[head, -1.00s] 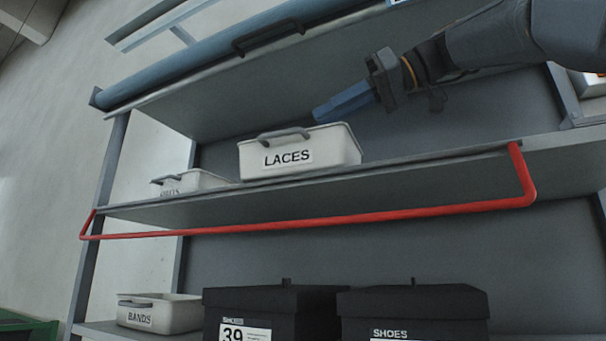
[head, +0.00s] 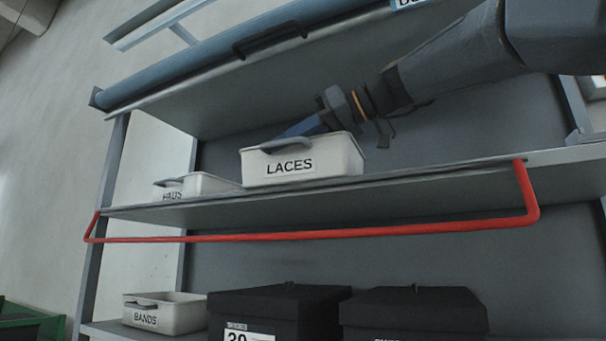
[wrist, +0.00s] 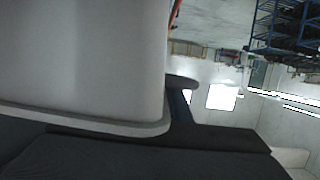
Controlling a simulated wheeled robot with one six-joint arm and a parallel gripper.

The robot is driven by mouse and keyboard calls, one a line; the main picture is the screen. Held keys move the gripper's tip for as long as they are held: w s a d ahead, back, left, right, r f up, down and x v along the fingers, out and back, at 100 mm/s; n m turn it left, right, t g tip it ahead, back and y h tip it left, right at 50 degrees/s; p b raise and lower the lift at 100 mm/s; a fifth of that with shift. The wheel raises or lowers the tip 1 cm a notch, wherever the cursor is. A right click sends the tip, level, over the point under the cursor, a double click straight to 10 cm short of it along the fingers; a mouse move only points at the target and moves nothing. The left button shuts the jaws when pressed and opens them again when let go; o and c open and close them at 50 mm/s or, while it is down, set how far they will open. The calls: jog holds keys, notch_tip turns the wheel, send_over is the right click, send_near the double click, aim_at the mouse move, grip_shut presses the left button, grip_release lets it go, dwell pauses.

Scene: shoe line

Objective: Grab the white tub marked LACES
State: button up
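The white tub marked LACES (head: 303,166) stands on the middle shelf, its label facing out and its grey handle (head: 287,143) at the front rim. My gripper (head: 290,133) reaches in from the right, above and behind the tub. Its blue fingers slope down to the left, with the tips hidden behind the handle and rim. I cannot tell whether the fingers touch the handle.
A red rail (head: 330,233) runs along the front of the middle shelf (head: 420,175). A smaller white tub (head: 195,184) stands left of the LACES tub. The upper shelf (head: 230,95) hangs above. Below are the BANDS tub (head: 178,315) and black shoe boxes (head: 270,303).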

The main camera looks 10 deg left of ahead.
grip_shut()
dwell(1.4)
